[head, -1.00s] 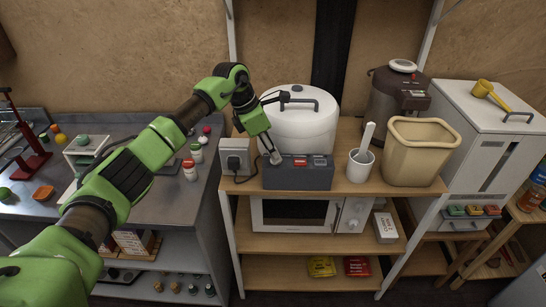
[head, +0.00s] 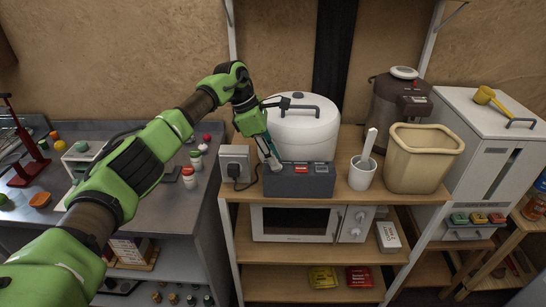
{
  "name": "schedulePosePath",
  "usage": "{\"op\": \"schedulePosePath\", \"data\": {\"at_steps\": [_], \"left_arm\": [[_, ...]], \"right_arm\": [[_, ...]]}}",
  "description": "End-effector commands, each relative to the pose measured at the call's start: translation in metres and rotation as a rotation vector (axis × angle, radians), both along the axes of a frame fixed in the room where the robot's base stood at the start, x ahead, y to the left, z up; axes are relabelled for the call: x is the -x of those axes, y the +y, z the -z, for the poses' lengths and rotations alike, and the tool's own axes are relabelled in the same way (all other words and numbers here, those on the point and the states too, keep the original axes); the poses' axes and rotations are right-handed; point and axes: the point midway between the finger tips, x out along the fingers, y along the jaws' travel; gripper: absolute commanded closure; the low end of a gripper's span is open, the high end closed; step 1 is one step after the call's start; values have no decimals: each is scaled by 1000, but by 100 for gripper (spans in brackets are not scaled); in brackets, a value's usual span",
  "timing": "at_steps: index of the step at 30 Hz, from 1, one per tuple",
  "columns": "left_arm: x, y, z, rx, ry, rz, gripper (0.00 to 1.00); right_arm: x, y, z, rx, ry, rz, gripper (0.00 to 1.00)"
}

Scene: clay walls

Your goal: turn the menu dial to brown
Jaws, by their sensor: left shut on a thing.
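A white rice cooker (head: 303,133) with a grey lid handle stands on the wooden shelf top. A dark grey control box (head: 300,185) sits at its front, with a red label and a dark label on top. My left gripper (head: 274,163) points down at the left end of this box, its fingers shut on what appears to be the menu dial. The fingers cover the dial, so its pointer and any brown mark cannot be made out. My right gripper is not in view.
A socket box (head: 236,163) with a plugged cable stands just left of the control box. A white cup (head: 362,173) with a utensil and a beige bin (head: 422,158) stand to the right. A microwave (head: 295,222) sits below.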

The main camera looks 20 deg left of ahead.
Motion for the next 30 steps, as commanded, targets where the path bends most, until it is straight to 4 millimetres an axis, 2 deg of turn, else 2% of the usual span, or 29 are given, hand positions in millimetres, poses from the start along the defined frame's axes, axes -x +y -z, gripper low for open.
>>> {"op": "schedulePosePath", "data": {"at_steps": [2,3,5,17,22,30], "left_arm": [[-1,0,-1,0,-4,-2,99],[-1,0,-1,0,-4,-2,75],[-1,0,-1,0,-4,-2,61],[0,2,-4,-1,-2,-2,61],[2,11,-26,-2,-5,-2,61],[8,32,-80,0,-4,-4,61]], "right_arm": [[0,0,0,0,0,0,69],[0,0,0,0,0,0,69],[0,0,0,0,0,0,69],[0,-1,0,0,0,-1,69],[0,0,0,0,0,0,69],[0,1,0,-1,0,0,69]]}}
